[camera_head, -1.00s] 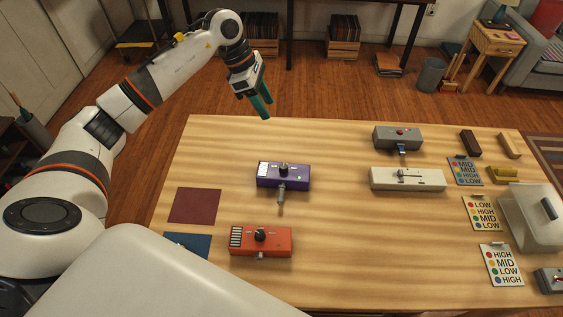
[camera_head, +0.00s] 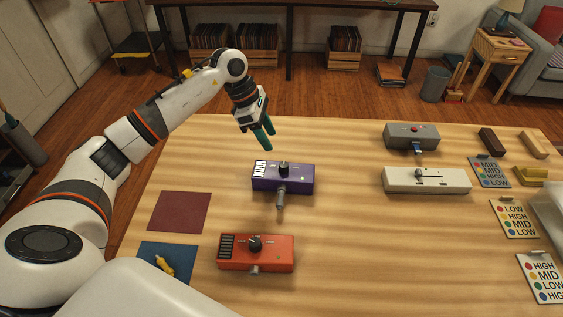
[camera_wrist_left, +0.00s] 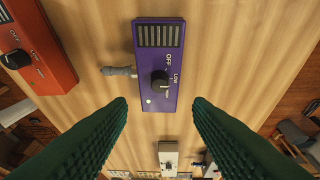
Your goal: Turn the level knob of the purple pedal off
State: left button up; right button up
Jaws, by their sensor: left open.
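The purple pedal (camera_head: 283,177) lies on the wooden table, with a black level knob (camera_head: 283,169) on its top. A grey plug (camera_head: 281,195) sticks out of its near side. In the left wrist view the purple pedal (camera_wrist_left: 158,60) lies ahead of the fingers, and its knob (camera_wrist_left: 160,80) sits beside the printed words OFF and LOW. The knob's pointer mark is too small to read surely. My left gripper (camera_head: 263,140) is open and empty, above the table behind the purple pedal, apart from it. My right gripper is not in view.
An orange pedal (camera_head: 256,253) with its own knob is nearer. A white pedal (camera_head: 427,181) and a grey pedal (camera_head: 411,137) stand right. Level cards (camera_head: 514,218) lie at the right edge. A maroon mat (camera_head: 179,212) and a blue mat (camera_head: 180,277) lie left.

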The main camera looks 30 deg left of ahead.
aim_at(284, 164)
pick_arm(q)
jog(key=p+x, duration=0.1)
jog(key=x, duration=0.8)
jog(key=shift+d+f, duration=0.15)
jog(key=shift+f, duration=0.2)
jog(key=c, duration=1)
jog(key=n+t, duration=0.1)
jog(key=n, duration=0.2)
jog(key=n+t+y, duration=0.1)
jog(key=n, duration=0.2)
jog(key=shift+s+p, duration=0.15)
jog(key=shift+p, duration=0.15)
jog(key=n+y, duration=0.1)
jog(key=n, duration=0.2)
jog(key=n+t+y, duration=0.1)
jog(key=n, duration=0.1)
jog(key=shift+d+n+b, duration=0.2)
jog(key=shift+n+b, duration=0.1)
jog(key=shift+n, duration=0.1)
